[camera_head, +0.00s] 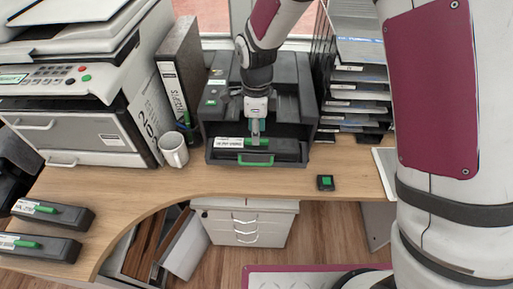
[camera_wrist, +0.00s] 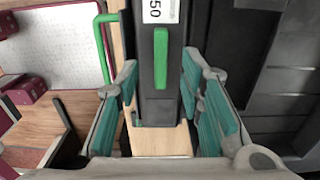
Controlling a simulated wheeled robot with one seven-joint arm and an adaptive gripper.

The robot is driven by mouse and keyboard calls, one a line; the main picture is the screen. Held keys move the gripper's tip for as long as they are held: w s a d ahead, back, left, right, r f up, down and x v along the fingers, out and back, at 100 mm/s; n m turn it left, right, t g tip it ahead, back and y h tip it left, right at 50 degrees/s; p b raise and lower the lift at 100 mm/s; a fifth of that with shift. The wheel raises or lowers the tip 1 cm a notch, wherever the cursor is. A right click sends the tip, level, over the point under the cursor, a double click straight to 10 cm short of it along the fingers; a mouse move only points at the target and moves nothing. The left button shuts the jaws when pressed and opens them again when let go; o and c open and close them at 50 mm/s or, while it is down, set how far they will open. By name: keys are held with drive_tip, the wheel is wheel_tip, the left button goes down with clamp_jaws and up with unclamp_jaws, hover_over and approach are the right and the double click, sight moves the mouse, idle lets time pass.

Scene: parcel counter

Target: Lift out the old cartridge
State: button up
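The old cartridge, a long black block with a white label, lies in the open printer (camera_head: 213,116) at the back of the desk. In the wrist view the cartridge (camera_wrist: 158,108) runs up the middle, with a green grip tab (camera_wrist: 161,58) on top. My gripper (camera_head: 255,138) points down over the cartridge's middle. In the wrist view my gripper's teal-padded fingers (camera_wrist: 160,95) stand apart, one on each side of the cartridge. I see no clear grip on it. The cartridge's far end is out of the wrist view.
Two similar black cartridges, a rear one (camera_head: 72,217) and a front one (camera_head: 60,248), lie on the left desk wing. A white mug (camera_head: 173,150) and a binder (camera_head: 172,92) stand left of the printer. Paper trays (camera_head: 357,95) stand right. A small black-green item (camera_head: 325,183) lies in front.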

sight(257, 147)
drive_tip(key=shift+f, duration=1.5)
drive_tip(key=shift+c, duration=0.2)
clamp_jaws()
drive_tip(key=shift+r, duration=0.1)
